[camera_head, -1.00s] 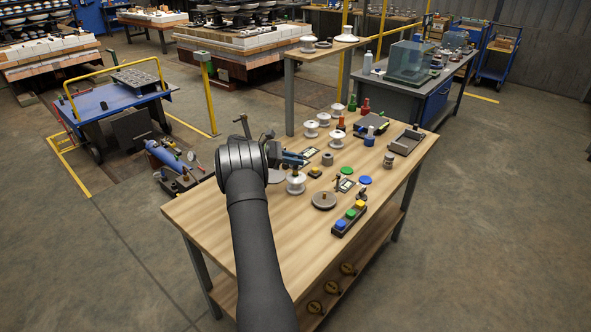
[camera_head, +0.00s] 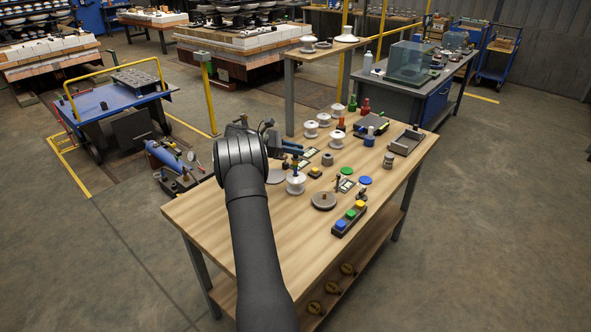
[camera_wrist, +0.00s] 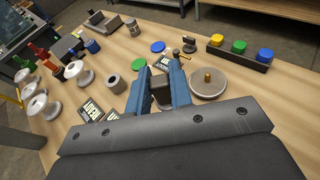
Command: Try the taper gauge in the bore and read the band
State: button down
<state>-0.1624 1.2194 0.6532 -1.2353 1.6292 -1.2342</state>
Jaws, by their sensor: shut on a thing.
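My gripper (camera_head: 297,149) has blue fingers and stands above the white insulator (camera_head: 296,186) near the left part of the bench. Its fingers are shut on the taper gauge (camera_head: 295,164), of which a slim upright part with orange and blue shows between the fingers and the insulator's top. I cannot tell how far the tip sits in the bore. In the wrist view my gripper (camera_wrist: 158,70) has a dark block, the top of the gauge (camera_wrist: 161,92), between its fingers. The insulator below is hidden there by the gripper.
A round grey plate (camera_head: 323,201) and a button box (camera_head: 349,219) with blue, green and yellow buttons stand to the right. Green (camera_head: 347,170) and blue (camera_head: 365,180) discs lie behind. More white spools (camera_head: 311,129) and coloured bottles stand farther back. The front of the wooden bench (camera_head: 280,240) is clear.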

jog(key=shift+r, duration=2.1)
